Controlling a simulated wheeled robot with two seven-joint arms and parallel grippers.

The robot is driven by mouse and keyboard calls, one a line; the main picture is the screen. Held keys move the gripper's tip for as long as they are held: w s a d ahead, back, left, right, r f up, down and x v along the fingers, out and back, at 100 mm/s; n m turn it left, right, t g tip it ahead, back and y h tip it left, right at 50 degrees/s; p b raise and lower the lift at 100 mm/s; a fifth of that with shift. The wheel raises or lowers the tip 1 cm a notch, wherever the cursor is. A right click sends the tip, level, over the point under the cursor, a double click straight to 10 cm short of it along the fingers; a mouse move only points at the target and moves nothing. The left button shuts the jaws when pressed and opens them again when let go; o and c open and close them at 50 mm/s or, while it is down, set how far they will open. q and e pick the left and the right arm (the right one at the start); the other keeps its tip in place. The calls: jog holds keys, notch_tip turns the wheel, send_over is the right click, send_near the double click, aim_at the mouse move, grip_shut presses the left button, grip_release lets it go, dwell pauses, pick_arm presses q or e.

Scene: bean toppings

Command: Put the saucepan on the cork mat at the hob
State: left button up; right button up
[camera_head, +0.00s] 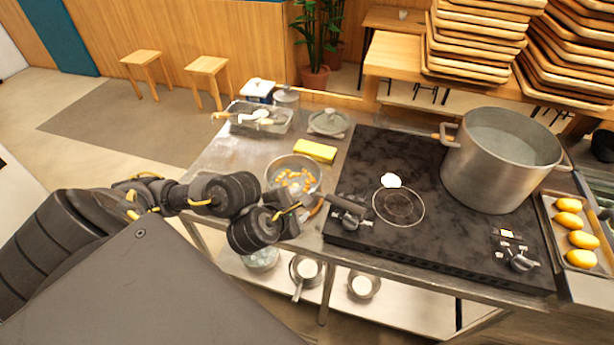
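A metal saucepan (293,160) holding orange pieces stands on the steel counter, left of the black hob (450,232). My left arm reaches in from the left, and its gripper (305,212) is at the saucepan's near side, around where a brown handle-like piece shows. The fingers are small and partly hidden by the wrist, so I cannot tell whether they are shut on it. I cannot make out a cork mat clearly. My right gripper is out of view.
A large steel pot (500,170) fills the hob's right side. A burner ring (398,206) with a white item beside it is at the hob's left. A yellow sponge (315,151), lidded dish (328,122) and wire basket (260,118) stand behind the saucepan. Yellow items lie on a tray (553,235).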

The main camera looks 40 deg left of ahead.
pick_arm(q)
jog(key=shift+p+v, duration=0.85)
jog(key=shift+v, duration=0.05)
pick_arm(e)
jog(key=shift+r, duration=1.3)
pick_arm(q)
jog(key=shift+d, duration=0.1)
